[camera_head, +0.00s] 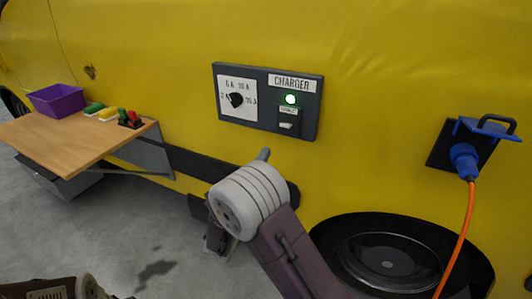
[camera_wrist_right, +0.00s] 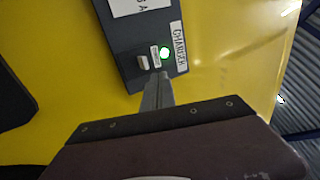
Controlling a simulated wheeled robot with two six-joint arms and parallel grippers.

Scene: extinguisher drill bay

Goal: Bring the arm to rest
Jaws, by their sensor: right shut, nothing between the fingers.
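My right arm comes in from the bottom of the head view. Its gripper (camera_head: 263,155) mostly hides behind the white ringed wrist, with only a fingertip showing below the charger panel (camera_head: 260,128). In the right wrist view the two fingers (camera_wrist_right: 160,82) are together with nothing between them, pointing toward the panel (camera_wrist_right: 120,45). Whether they touch it I cannot tell. The panel has a black dial (camera_head: 237,100), a lit green lamp (camera_head: 291,99) and a pale switch (camera_head: 289,125). Part of my left arm shows at the bottom left; its gripper is not visible.
A wooden shelf (camera_head: 75,143) at left holds a purple bin (camera_head: 57,100) and small coloured items, including red and black clips (camera_head: 130,119). At right a blue plug (camera_head: 465,160) with an orange cable (camera_head: 459,240) sits in a socket. A dark wheel (camera_head: 388,262) is below.

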